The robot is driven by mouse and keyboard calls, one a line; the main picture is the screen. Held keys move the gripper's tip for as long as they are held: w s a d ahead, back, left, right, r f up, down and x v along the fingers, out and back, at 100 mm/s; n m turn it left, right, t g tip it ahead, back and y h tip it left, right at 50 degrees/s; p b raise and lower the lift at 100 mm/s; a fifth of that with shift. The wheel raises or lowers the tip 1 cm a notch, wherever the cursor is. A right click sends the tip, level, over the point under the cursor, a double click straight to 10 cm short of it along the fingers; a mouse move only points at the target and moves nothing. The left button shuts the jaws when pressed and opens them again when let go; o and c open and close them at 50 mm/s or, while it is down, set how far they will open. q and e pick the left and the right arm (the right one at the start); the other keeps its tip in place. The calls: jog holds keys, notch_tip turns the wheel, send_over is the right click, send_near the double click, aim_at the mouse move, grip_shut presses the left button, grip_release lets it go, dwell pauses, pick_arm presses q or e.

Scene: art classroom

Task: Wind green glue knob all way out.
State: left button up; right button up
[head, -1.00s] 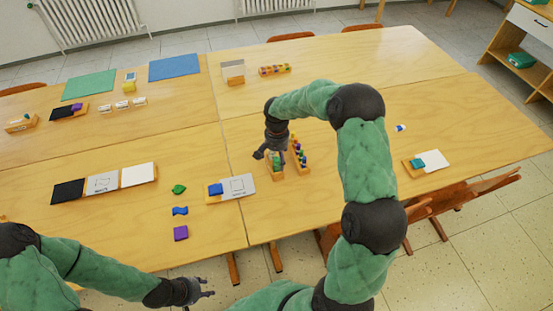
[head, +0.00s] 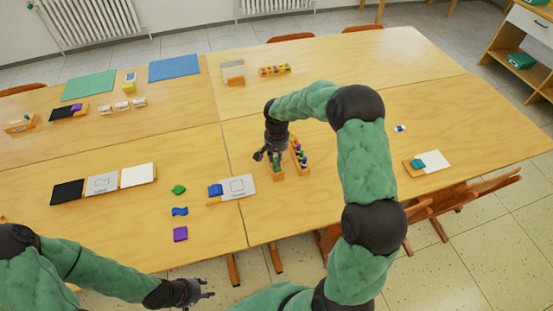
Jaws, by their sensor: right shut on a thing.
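A small wooden rack (head: 277,174) with coloured glue pieces stands on the near table, right of its centre seam. A second wooden rack (head: 299,157) with several coloured knobs stands just right of it. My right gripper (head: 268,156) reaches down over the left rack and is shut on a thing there. The gripper and the small size hide which thing it is; a green knob (head: 276,158) shows right beside the fingers. My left gripper (head: 200,293) is empty and appears open, low in front of the table's near edge.
A grey card (head: 238,187) with a blue block lies left of the racks. Green, blue and purple pieces (head: 180,211) lie farther left. A white card (head: 432,161) on wood lies to the right. The tabletop between is clear.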

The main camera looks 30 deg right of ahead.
dwell(0.4)
jog(key=shift+m+b, duration=1.25)
jog(key=shift+m, duration=1.45)
jog(key=shift+m+b, duration=1.05)
jog(key=shift+m, duration=2.05)
jog(key=o, duration=1.6)
jog(key=shift+c, duration=0.2)
jog(key=shift+n, duration=0.3)
